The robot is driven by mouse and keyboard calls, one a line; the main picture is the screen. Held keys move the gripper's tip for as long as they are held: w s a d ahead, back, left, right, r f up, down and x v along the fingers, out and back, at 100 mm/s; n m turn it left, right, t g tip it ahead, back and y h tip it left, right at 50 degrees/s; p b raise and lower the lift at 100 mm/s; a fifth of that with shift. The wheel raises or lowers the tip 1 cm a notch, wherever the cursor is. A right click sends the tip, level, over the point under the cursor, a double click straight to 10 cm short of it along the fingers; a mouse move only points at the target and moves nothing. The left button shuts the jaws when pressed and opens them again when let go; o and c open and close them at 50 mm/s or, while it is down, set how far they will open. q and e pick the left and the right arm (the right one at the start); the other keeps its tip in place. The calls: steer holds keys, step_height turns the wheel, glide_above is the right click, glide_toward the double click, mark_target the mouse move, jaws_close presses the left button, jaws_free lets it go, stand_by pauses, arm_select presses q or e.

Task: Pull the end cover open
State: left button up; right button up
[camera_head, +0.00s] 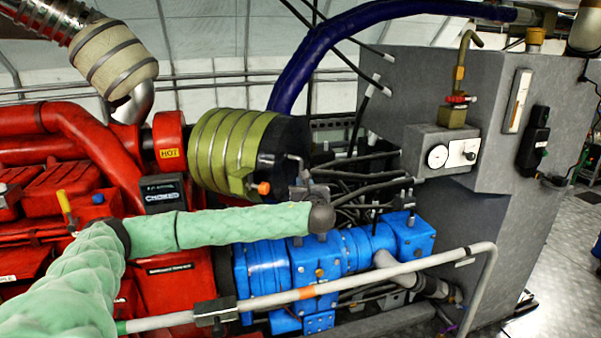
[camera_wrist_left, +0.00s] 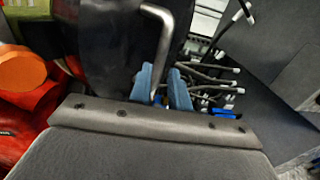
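The end cover (camera_head: 283,150) is the dark round end of the green ribbed cylinder (camera_head: 225,152) in the head view. It looks closed against the cylinder. A bent metal handle (camera_wrist_left: 163,35) stands out from the dark cover (camera_wrist_left: 105,50) in the left wrist view. My left gripper (camera_head: 303,188) is at the handle in front of the cover. Its two blue fingers (camera_wrist_left: 162,80) stand on either side of the handle bar, a small distance apart. I cannot tell whether they press on it. My right gripper is not in view.
Blue engine parts (camera_head: 320,265) and a pale pipe (camera_head: 330,287) lie below my left arm. Black hoses (camera_head: 365,185) crowd the space right of the cover. A grey cabinet (camera_head: 510,220) with a gauge stands further right. Red machinery (camera_head: 60,150) fills the left.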

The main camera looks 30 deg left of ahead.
arm_select(q)
steer(key=p+x, duration=0.2)
steer(key=x, duration=0.3)
steer(key=shift+w+a+p, duration=0.2)
steer(key=shift+a+p, duration=0.05)
steer(key=shift+p, duration=0.05)
steer(key=shift+f, duration=0.1)
jaws_close()
